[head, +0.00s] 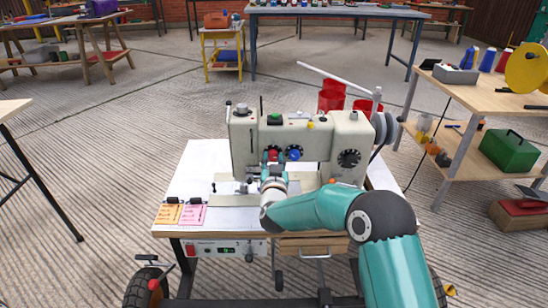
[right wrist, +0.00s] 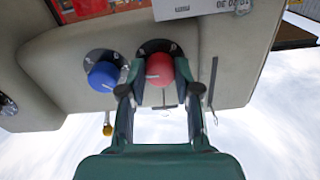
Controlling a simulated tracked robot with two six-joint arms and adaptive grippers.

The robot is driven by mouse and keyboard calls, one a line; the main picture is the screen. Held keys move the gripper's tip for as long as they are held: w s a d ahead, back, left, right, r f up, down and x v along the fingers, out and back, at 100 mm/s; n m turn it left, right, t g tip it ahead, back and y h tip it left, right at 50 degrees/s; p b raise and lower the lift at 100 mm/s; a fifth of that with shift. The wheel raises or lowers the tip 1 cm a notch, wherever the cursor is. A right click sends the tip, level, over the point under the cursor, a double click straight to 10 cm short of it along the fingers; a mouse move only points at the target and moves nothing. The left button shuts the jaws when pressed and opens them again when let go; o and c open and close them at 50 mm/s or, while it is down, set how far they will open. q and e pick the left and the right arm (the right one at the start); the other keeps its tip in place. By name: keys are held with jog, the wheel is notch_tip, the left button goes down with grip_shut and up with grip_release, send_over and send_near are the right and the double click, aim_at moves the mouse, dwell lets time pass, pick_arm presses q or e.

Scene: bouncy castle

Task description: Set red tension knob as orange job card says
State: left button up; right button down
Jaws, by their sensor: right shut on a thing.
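The red tension knob (head: 272,154) is on the front of the cream sewing machine (head: 248,135), left of a blue knob (head: 293,154). My right gripper (head: 272,172) reaches up to it from the front. In the right wrist view the red knob (right wrist: 159,70) sits between the two fingertips of my right gripper (right wrist: 161,78), which is shut on it. The blue knob (right wrist: 103,76) is beside it, clear of the fingers. The orange job card (head: 168,214) lies at the table's front left; its writing is too small to read. My left gripper is out of view.
A pink card (head: 191,215) lies right of the orange one. The machine stands on a white-topped table (head: 205,165) with a control box (head: 225,248) under its front edge. A wooden workbench (head: 465,95) stands at the right. The table's left part is mostly clear.

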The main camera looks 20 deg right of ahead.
jog(key=shift+d+f+n, duration=0.1)
jog(key=shift+f+n, duration=0.05)
jog(key=shift+n, duration=0.45)
jog(key=c, duration=0.8)
grip_release()
jog(key=v, duration=1.2)
